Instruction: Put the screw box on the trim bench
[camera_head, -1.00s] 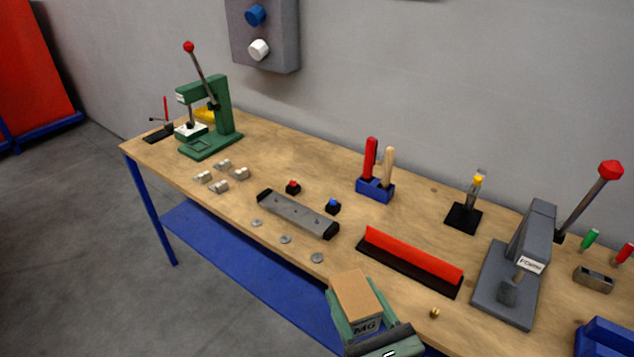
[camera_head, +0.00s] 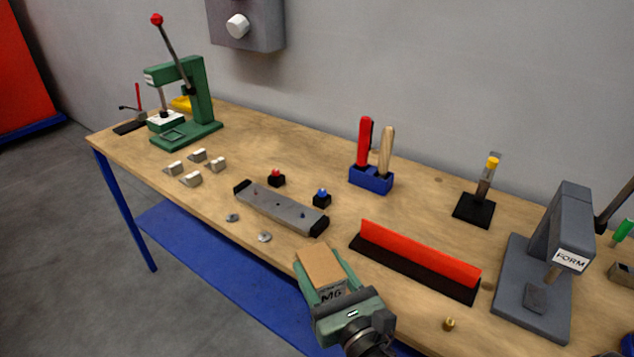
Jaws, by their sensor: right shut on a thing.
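The screw box, a small tan cardboard box (camera_head: 320,266) with dark lettering on its front, is between the fingers of my right gripper (camera_head: 327,283). The gripper is shut on it and comes in from the bottom. The box shows at the front edge of the wooden bench (camera_head: 420,208), in front of the grey bar with black ends. I cannot tell whether it touches the bench top. My left gripper is not in view.
The grey bar (camera_head: 280,208) and a red-topped black strip (camera_head: 415,260) lie near the box. A grey press (camera_head: 548,265) stands at right, a green press (camera_head: 190,105) at far left. A blue tool holder (camera_head: 371,179) stands behind. Small metal discs lie along the front edge.

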